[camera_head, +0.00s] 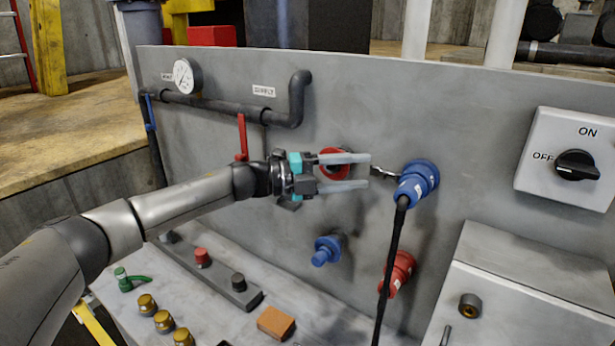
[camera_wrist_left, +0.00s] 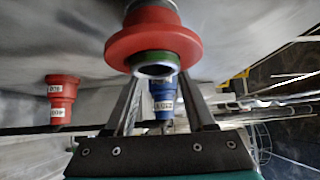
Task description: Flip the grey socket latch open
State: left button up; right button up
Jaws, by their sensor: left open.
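My left gripper (camera_head: 368,171) is open, its two pale fingers pointing right in front of the upright grey panel. A red ring-shaped socket (camera_head: 328,166) shows partly behind the fingers. A small grey-dark metal piece (camera_head: 384,173), which may be the grey socket latch, sits just beyond the fingertips, beside the blue connector (camera_head: 417,182). I cannot tell whether the fingers touch it, nor its exact position. In the left wrist view, a red round socket (camera_wrist_left: 150,40) with a green ring is above the open fingers, and a blue connector (camera_wrist_left: 163,96) shows between them. Nothing is visibly held.
A black cable (camera_head: 392,260) hangs from the blue connector. A lower blue connector (camera_head: 327,249) and a red one (camera_head: 402,266) sit below. A red-handled valve (camera_head: 241,138) is close to my left wrist. An ON/OFF switch box (camera_head: 567,158) is at right.

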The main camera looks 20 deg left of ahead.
pick_arm(q)
jog(key=b+v, duration=0.2)
jog(key=v, duration=1)
jog(key=shift+s+a+b, duration=0.2)
jog(key=shift+a+b, duration=0.05)
jog(key=shift+b, duration=0.15)
